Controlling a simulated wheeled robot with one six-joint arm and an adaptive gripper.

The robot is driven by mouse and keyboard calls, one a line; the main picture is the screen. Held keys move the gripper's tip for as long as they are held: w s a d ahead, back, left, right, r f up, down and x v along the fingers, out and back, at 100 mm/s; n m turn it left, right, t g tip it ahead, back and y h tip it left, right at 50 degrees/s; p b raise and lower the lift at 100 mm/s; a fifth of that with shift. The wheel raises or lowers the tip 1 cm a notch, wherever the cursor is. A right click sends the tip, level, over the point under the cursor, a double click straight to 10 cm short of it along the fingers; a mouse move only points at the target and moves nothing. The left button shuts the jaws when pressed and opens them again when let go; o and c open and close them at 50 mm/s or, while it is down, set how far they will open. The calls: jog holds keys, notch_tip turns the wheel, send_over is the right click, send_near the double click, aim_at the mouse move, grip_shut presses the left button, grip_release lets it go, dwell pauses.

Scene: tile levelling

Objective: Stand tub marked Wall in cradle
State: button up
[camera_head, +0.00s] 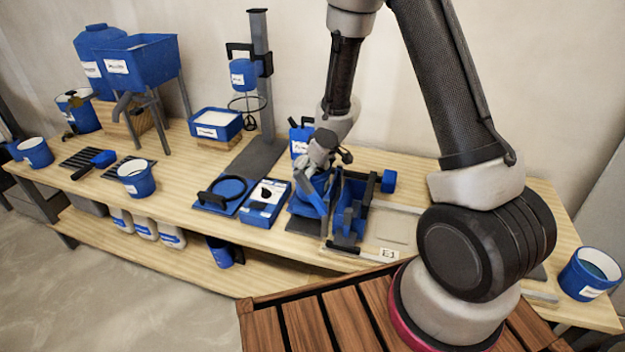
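Several round blue tubs with white labels stand about. One tub (136,180) is near the bench's front edge, one tub (36,153) at the far left end, and one tub (590,275) at the right end. The labels are too small to read, so I cannot tell which is marked Wall. A blue stand with a dark ring (222,194) lies in front of the mixer; I cannot tell whether it is the cradle. My gripper (313,180) is low over blue angular parts (308,212) at the bench's middle. Its fingers are small and partly hidden, so their opening and any hold are unclear.
A mixer post (262,80), a blue tray (215,123) and a hopper on legs (140,62) stand behind. A blue box (264,203) and upright blue racks (350,208) flank my gripper. A slatted wooden surface (330,315) is in front.

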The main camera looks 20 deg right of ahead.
jog(key=shift+f, duration=1.45)
jog(key=shift+f, duration=0.1)
jog(key=o, duration=1.5)
jog(key=shift+c, duration=0.2)
jog(key=v, duration=1.2)
